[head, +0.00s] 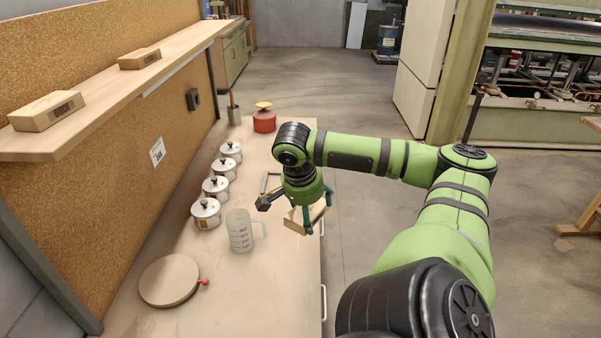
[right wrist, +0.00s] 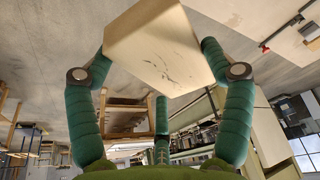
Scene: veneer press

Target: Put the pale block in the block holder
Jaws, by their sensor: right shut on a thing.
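My right gripper (head: 311,211) hangs over the right edge of the bench, its teal fingers pointing down. It is shut on the pale block (right wrist: 158,42), which fills the space between the fingertips in the right wrist view and has dark scuff marks on its face. In the head view the block (head: 297,217) shows only partly between the fingers. A thin grey frame (head: 264,183) stands just behind the gripper; I cannot tell whether it is part of the block holder, which I cannot make out clearly. My left gripper is not in view.
A clear measuring jug (head: 240,231) stands left of the gripper. Several lidded metal pots (head: 206,213) line the wall side. The bench's front right part (head: 265,300) is bare.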

